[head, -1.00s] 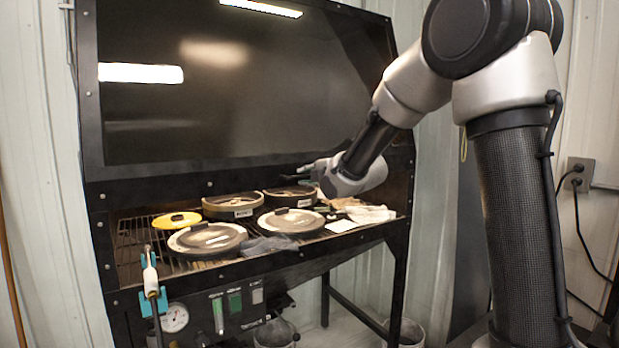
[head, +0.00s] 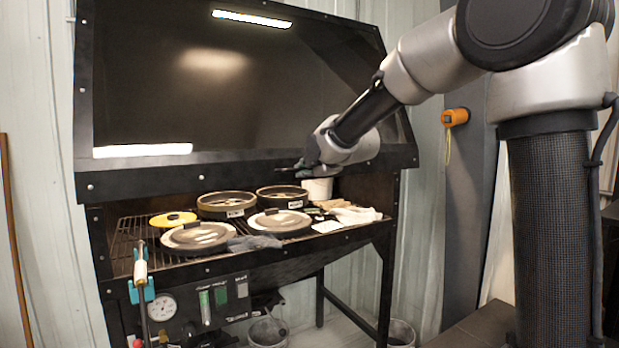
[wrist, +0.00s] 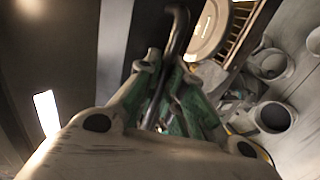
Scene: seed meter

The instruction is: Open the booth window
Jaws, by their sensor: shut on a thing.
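The booth window (head: 200,85) is a large dark glass pane in a black frame, above the open front of the booth. Its lower rail (head: 130,183) stands out from the booth, with a gap below it. My gripper (head: 299,168) is at this rail, right of its middle. In the wrist view my gripper (wrist: 168,85) has its green-padded fingers closed around a bent grey metal handle (wrist: 180,30). The head view barely shows the handle, as my wrist and fingers cover it.
Below the window, a wire rack (head: 127,245) holds round sieves (head: 226,203), pale lidded pans (head: 198,237), a yellow disc (head: 173,218) and cloths. A white container (head: 318,188) stands behind. A teal-clipped nozzle (head: 141,270) is at front left. Buckets stand below.

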